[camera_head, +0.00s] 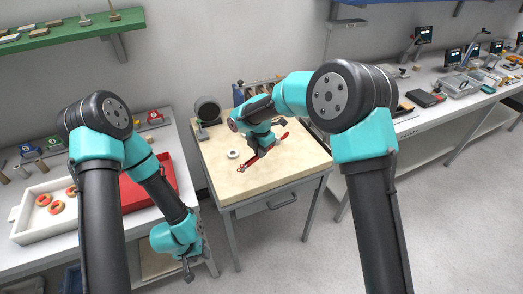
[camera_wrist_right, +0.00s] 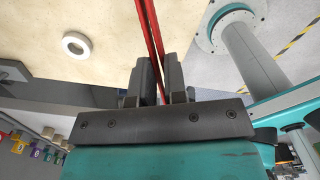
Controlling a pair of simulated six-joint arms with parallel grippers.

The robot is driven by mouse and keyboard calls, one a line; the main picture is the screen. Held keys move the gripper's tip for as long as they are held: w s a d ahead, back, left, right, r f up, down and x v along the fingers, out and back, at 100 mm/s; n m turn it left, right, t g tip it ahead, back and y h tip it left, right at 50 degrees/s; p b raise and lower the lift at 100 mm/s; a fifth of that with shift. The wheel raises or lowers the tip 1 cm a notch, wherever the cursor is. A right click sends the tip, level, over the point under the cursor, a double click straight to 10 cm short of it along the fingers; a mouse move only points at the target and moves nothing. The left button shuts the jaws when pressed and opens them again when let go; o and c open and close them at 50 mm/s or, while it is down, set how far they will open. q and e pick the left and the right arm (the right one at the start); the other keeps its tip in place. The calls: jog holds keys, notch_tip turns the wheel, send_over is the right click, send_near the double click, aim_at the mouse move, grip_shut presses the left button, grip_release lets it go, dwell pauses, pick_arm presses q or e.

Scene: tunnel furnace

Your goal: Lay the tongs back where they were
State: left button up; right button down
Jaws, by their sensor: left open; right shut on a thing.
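The red tongs (camera_head: 281,138) are over the small wooden-topped table in the head view. Their two red arms (camera_wrist_right: 153,30) run up between my right fingers in the right wrist view. My right gripper (camera_wrist_right: 160,70) is shut on the tongs; it also shows low over the table in the head view (camera_head: 262,149). I cannot tell whether the tongs touch the tabletop. My left gripper (camera_head: 187,268) hangs at the left, in front of the left bench and away from the tongs; its fingers are small in the head view.
A white ring (camera_head: 233,154) lies on the wooden table (camera_head: 232,183), also visible in the right wrist view (camera_wrist_right: 77,45). A dark round device (camera_head: 207,112) stands at its back left corner. A white tray (camera_head: 30,232) with red rings and a red tray (camera_head: 163,174) are on the left bench.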

jog(key=shift+f, duration=0.15)
send_over(261, 172)
jog(key=shift+s+f, duration=0.1)
jog(key=shift+f, duration=2.1)
jog(key=shift+f, duration=1.6)
jog(key=shift+f, duration=0.3)
jog(key=c, duration=1.1)
grip_release()
jog(key=shift+r, duration=0.15)
